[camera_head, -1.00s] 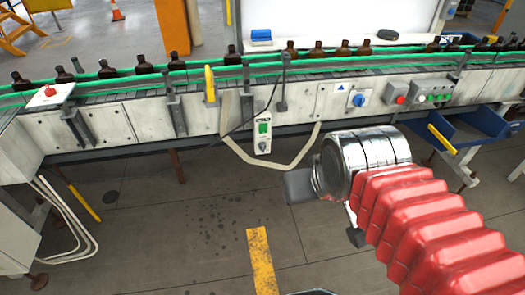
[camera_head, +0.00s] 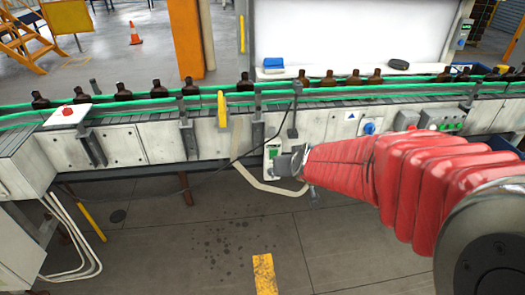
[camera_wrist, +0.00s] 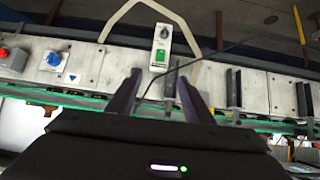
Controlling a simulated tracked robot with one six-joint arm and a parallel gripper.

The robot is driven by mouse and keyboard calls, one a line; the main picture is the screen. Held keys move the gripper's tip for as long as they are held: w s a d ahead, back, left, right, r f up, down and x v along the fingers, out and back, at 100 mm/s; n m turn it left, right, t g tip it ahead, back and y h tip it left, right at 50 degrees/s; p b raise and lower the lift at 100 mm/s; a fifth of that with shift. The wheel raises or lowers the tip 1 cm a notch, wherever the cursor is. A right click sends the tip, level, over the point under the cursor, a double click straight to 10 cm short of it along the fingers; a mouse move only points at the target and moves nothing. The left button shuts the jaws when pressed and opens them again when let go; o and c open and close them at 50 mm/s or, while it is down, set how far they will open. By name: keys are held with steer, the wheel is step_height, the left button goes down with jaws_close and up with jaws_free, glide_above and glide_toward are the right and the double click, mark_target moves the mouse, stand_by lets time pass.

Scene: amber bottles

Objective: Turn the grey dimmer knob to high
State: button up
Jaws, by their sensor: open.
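The grey dimmer knob (camera_wrist: 164,32) is on a small pale control box (camera_wrist: 156,46) with a green switch (camera_wrist: 160,56), on the conveyor's front in the wrist view. The knob's pointer is too small to read. My gripper (camera_wrist: 159,76) is open and empty, its two fingers pointing toward the box, with the knob beyond the fingertips. In the head view, my gripper (camera_head: 290,163) overlaps the right side of the box (camera_head: 268,171); the green switch (camera_head: 272,152) shows, but the knob is hidden.
Brown bottles (camera_head: 245,83) stand on the conveyor. Floor in front is clear.

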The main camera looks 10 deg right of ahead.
steer(key=w+f+t, duration=0.4)
steer(key=w+f, duration=0.8)
steer(key=f, duration=0.2)
steer(key=t, duration=0.2)
glide_toward(272, 173)
step_height(272, 173, up, 4)
steer(key=s+f+t, duration=0.2)
steer(key=s+f, duration=0.2)
steer(key=f, duration=0.3)
steer(key=shift+s+d, duration=0.25)
steer(key=shift+s, duration=0.15)
steer(key=shift+w, duration=0.15)
steer(key=w, duration=1.3)
steer(key=shift+w, duration=0.3)
steer(key=shift+c, duration=0.6)
